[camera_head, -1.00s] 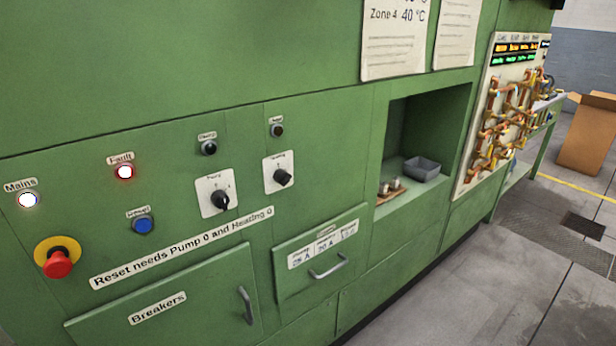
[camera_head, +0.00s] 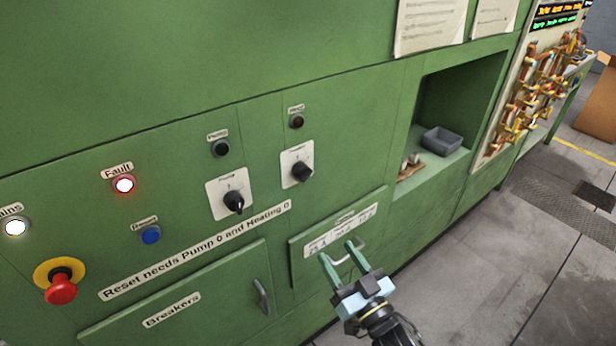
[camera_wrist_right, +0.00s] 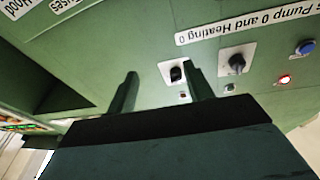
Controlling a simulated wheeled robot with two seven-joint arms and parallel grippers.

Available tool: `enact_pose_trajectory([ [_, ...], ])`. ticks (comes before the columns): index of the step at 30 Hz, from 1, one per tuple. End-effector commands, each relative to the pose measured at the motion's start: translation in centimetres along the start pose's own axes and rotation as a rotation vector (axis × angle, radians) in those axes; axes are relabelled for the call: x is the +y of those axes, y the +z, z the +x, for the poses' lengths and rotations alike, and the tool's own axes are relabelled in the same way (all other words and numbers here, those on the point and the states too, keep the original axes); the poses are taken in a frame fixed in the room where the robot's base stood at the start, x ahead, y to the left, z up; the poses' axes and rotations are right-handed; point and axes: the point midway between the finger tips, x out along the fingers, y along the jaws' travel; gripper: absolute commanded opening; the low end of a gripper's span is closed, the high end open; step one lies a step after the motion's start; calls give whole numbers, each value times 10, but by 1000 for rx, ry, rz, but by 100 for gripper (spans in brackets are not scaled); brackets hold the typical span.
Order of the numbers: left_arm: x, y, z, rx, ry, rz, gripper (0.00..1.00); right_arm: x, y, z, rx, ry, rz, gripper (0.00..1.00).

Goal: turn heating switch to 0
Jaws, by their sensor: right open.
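The heating switch (camera_head: 302,171) is a black knob on a white plate, on the green panel right of the similar pump switch (camera_head: 234,201). My right gripper (camera_head: 343,258) is open and empty, in front of the fuse drawer, below and right of the heating switch. In the right wrist view, which is upside down, the heating switch (camera_wrist_right: 176,74) shows between the two open fingers (camera_wrist_right: 161,88), apart from them. The pump switch (camera_wrist_right: 237,63) shows to its right there. The exact knob mark is too small to read. My left gripper is not in view.
A drawer handle (camera_head: 349,253) lies behind my right fingers. The breakers door handle (camera_head: 262,295) and red emergency stop (camera_head: 61,287) stick out at the left. A recess with a grey bin (camera_head: 441,141) opens to the right. The fault lamp (camera_head: 123,185) glows red.

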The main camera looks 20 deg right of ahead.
Motion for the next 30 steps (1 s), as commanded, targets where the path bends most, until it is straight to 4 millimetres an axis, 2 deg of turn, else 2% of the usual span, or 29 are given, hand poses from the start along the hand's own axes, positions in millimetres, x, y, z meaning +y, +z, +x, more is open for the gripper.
enact_pose_trajectory([
  [1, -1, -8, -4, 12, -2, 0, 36, -3, -28, 6, 61, -19, -6, 52],
  [3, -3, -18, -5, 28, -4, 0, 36, -7, -54, 10, 121, -43, -13, 52],
  [6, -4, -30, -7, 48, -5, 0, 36, -10, -73, 13, 166, -63, -19, 52],
  [11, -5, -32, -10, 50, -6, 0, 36, -12, -82, 29, 180, -69, -20, 52],
  [24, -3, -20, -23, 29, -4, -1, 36, -18, -96, 116, 177, -67, -19, 52],
  [30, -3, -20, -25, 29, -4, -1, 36, -19, -99, 138, 175, -66, -20, 52],
])
